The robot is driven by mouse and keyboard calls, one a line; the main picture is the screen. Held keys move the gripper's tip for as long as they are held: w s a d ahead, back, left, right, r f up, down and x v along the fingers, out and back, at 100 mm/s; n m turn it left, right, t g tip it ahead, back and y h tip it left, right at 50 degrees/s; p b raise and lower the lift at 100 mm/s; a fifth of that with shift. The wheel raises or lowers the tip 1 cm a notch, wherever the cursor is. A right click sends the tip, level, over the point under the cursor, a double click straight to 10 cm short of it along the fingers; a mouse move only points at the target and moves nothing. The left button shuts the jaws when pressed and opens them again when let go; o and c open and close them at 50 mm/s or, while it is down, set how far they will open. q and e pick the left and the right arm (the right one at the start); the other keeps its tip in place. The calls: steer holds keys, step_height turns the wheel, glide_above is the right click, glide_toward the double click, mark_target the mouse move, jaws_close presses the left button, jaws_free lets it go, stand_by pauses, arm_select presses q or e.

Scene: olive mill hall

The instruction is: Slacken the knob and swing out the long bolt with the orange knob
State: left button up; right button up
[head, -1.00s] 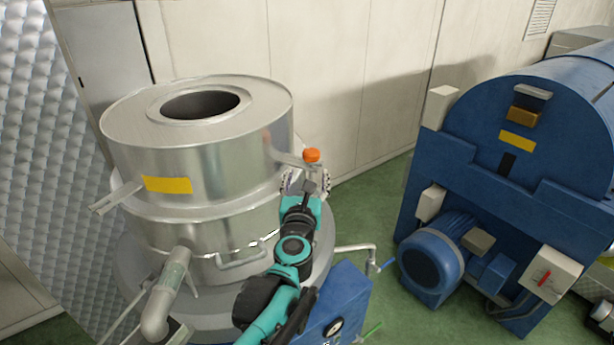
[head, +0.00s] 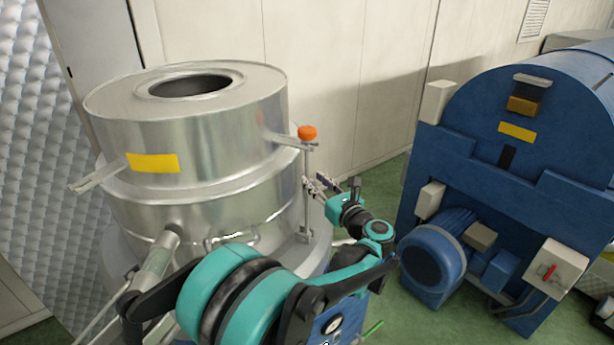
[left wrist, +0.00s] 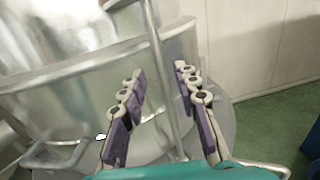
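The long bolt (head: 305,210) with the orange knob (head: 307,133) stands upright at the right side of the steel vessel (head: 205,130). Its knob sits on top of a lug (head: 285,139) that sticks out from the upper part. My left gripper (head: 316,187) is beside the bolt's shaft, well below the knob. In the left wrist view the gripper (left wrist: 160,78) is open, its purple-padded fingers apart, and the shaft (left wrist: 161,60) runs between them in the picture. I cannot tell whether either finger touches it. The knob is outside the left wrist view. My right gripper is not in view.
A second lug (head: 95,183) sticks out at the vessel's left. A pipe (head: 160,250) and handle are low on its front. A blue machine (head: 470,180) with a motor (head: 432,245) stands right. Green floor (head: 385,190) is clear between them.

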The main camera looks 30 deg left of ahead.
mark_target(308, 175)
arm_select(q)
steer(key=x, duration=0.5)
steer(key=shift+w, duration=0.1)
jaws_close()
